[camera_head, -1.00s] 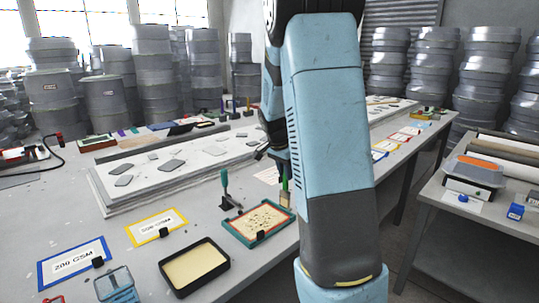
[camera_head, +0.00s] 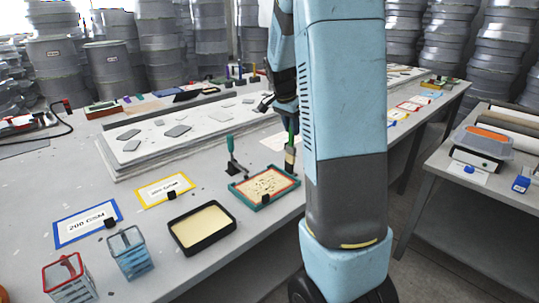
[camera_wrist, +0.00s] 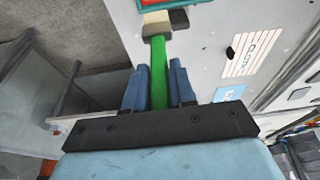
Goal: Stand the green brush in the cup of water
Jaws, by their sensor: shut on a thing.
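My gripper (camera_wrist: 158,78) is shut on the green brush (camera_wrist: 159,65), with its two blue fingers on either side of the handle. The pale bristle end (camera_wrist: 156,24) points away from the gripper. In the head view the green brush (camera_head: 291,130) hangs upright, bristles down, by the far right corner of a green-rimmed tray (camera_head: 240,195). I cannot tell whether it touches anything. A see-through blue container (camera_head: 130,252) and a red-rimmed one (camera_head: 68,280) stand at the front left. I cannot make out water in either, nor tell which is the cup.
A green-handled tool (camera_head: 232,153) stands behind the green-rimmed tray.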

